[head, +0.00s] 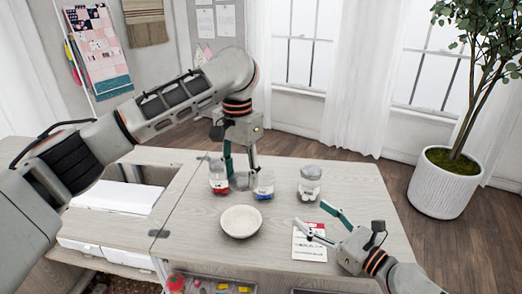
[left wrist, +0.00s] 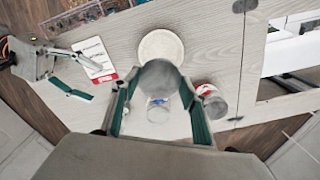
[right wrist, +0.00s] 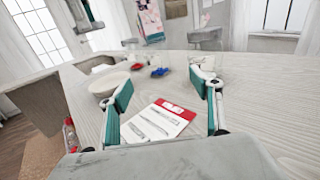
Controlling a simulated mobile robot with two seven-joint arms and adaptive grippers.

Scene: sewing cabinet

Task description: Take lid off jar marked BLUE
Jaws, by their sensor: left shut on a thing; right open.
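The jar with blue contents (head: 264,187) stands upright on the table, in the middle of three glass jars; no grey lid shows on it in the right wrist view (right wrist: 161,70). My left gripper (head: 241,175) is shut on a round grey lid (left wrist: 158,76), which appears lifted clear of the jar. In the left wrist view the blue jar (left wrist: 158,108) shows just below the lid. The jar's marking is not readable. My right gripper (head: 316,214) is open and empty, low over the table by a printed card.
A jar with red contents (head: 218,180) stands left of the blue one. A jar with a grey lid (head: 310,183) stands to its right. A white bowl (head: 241,222) sits in front. The red-headed card (head: 310,252) lies at the right. Bare tabletop surrounds the bowl.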

